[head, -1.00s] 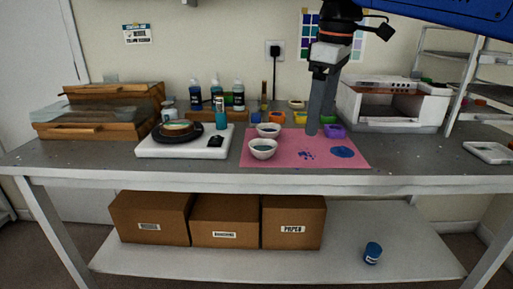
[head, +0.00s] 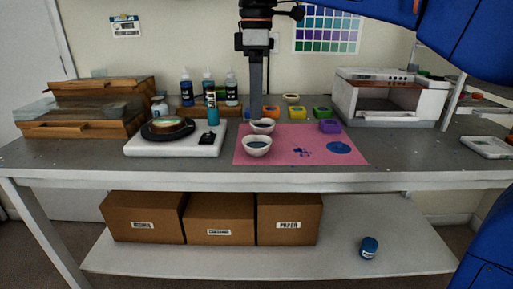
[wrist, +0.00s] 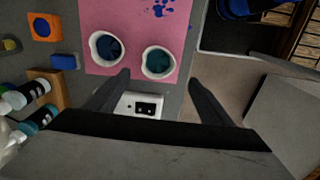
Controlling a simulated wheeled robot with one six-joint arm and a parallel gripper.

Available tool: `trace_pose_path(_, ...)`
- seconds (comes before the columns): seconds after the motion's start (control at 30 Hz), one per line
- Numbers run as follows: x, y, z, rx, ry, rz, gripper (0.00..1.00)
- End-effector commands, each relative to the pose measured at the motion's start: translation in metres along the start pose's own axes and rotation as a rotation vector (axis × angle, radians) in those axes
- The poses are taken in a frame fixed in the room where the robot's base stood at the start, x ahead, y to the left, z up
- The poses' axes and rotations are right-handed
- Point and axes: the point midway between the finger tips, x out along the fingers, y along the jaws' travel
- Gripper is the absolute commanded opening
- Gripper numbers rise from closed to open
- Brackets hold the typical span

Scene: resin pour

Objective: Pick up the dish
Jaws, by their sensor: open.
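Two white dishes stand on a pink mat (head: 290,155). The nearer dish (head: 257,149) holds teal-looking liquid; the farther dish (head: 263,128) looks darker inside. In the wrist view the teal dish (wrist: 158,76) appears between and just beyond the fingertips, and the blue dish (wrist: 92,40) is to its left.
Dye bottles (head: 186,92) and small coloured pots (head: 322,113) line the back. A white oven-like box (head: 385,122) stands at right.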

Motion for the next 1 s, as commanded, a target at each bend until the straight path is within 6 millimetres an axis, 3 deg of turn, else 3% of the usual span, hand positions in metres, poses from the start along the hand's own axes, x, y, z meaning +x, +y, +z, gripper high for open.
trace_pose_path(0.23, 0.04, 0.0, 0.001, 0.001, -0.001, -0.001, 0.75)
trace_pose_path(0.53, 0.06, 0.001, 0.0, 0.001, 0.0, -0.001, 0.75)
trace_pose_path(0.83, 0.097, 0.005, 0.0, 0.001, -0.001, -0.001, 0.75)
trace_pose_path(1.0, 0.105, 0.005, 0.0, 0.001, 0.0, 0.0, 0.75)
